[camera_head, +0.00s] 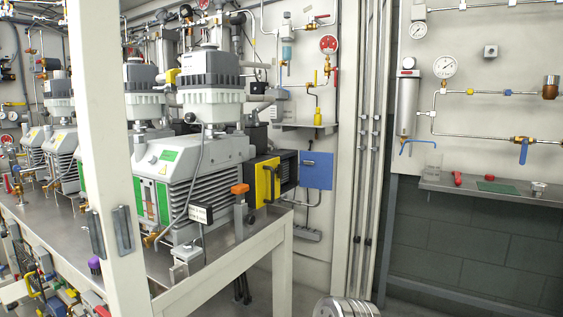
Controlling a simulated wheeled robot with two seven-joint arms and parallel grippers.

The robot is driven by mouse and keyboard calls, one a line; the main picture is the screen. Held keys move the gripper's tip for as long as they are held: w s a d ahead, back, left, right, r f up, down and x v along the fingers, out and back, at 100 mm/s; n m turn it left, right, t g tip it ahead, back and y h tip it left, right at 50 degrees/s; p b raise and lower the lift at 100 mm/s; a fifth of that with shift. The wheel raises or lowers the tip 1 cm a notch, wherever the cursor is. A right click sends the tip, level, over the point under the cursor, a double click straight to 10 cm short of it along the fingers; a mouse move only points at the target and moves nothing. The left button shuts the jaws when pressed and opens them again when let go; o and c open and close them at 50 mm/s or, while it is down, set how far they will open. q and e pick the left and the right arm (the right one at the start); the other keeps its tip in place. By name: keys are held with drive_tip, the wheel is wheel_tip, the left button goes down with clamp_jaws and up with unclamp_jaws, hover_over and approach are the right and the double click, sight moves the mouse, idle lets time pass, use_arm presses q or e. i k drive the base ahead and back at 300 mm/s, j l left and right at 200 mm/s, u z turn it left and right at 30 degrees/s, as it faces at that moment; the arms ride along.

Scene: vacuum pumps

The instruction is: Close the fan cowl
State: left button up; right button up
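The nearest vacuum pump (188,165) has a grey ribbed body and stands on a metal bench. At its right end is a black motor housing (288,168) with a yellow panel (267,182) that bears a dark handle. A blue square panel (316,170) with a small fitting near its top stands just right of the housing. I cannot tell whether this blue panel is the fan cowl swung open or a plate on the wall behind. Neither of my grippers is in view.
A white frame post (106,150) rises in front of the bench (225,237). An orange-topped post (240,205) stands at the bench's right end. A silver ribbed round object (345,307) is at the bottom. A shelf (490,190) holds small items; the floor at right looks free.

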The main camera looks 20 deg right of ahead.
sight(319, 175)
drive_tip(key=i+l+u, duration=0.15)
drive_tip(key=l+u, duration=0.3)
drive_tip(key=l, duration=0.35)
drive_tip(key=l+u, duration=0.4)
drive_tip(key=l, duration=0.4)
drive_tip(key=i, duration=0.05)
